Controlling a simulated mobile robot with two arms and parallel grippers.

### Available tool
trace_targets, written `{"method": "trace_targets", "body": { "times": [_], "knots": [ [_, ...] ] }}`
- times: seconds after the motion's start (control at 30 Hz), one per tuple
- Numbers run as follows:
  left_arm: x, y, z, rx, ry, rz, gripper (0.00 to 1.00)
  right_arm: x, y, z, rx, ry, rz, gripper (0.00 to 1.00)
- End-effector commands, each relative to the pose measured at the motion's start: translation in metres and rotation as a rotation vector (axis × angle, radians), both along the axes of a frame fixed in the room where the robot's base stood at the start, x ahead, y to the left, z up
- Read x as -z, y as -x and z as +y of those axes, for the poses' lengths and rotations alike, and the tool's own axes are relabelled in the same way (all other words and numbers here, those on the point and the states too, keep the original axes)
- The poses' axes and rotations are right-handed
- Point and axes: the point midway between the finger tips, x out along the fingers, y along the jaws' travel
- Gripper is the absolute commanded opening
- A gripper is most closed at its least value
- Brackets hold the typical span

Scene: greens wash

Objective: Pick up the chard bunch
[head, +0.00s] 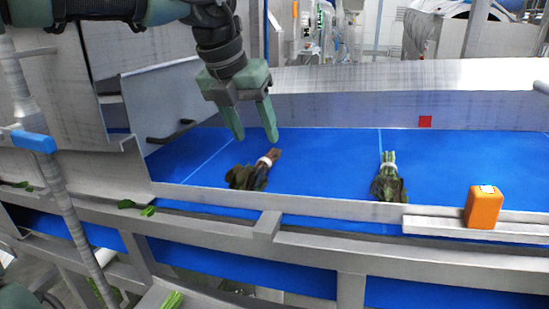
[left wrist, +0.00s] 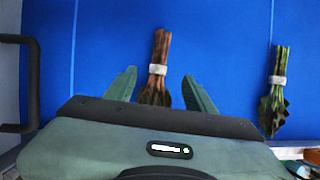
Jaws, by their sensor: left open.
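A bunch with reddish-brown stems, dark leaves and a white band, which looks like the chard bunch (head: 250,176), lies on the blue belt. My left gripper (head: 255,138) is open above it, fingers pointing down. In the left wrist view the chard bunch (left wrist: 160,55) lies between the two open fingers as seen from above, with its leaf end partly hidden by the gripper body. The gripper looks empty and apart from the bunch. My right gripper is not in view.
A second banded bunch with green stems (head: 388,178) lies to the right on the belt (head: 325,165). An orange block (head: 484,206) stands on the front ledge. A black handle (head: 172,132) is at the belt's left end. Loose leaves (head: 148,211) lie on the metal frame.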

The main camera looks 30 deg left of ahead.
Motion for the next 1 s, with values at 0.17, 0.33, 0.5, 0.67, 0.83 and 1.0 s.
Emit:
{"method": "trace_targets", "body": {
  "times": [0.17,0.33,0.5,0.67,0.83,1.0],
  "knots": [
    [0.019,-0.007,-0.001,0.0,-0.001,0.005,0.55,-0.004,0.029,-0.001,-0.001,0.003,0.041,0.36],
    [0.039,-0.011,-0.002,0.001,-0.001,0.009,0.55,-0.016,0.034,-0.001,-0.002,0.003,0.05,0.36],
    [0.062,-0.019,-0.003,0.0,0.0,0.006,0.55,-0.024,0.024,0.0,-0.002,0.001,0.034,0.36],
    [0.07,-0.022,-0.003,0.0,0.0,0.002,0.55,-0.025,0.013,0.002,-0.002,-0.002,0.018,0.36],
    [0.071,-0.022,-0.003,0.0,0.0,0.002,0.55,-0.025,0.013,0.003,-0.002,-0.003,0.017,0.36],
    [0.07,-0.022,-0.003,0.0,0.0,0.002,0.07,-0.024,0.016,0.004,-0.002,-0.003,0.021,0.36]
  ]
}}
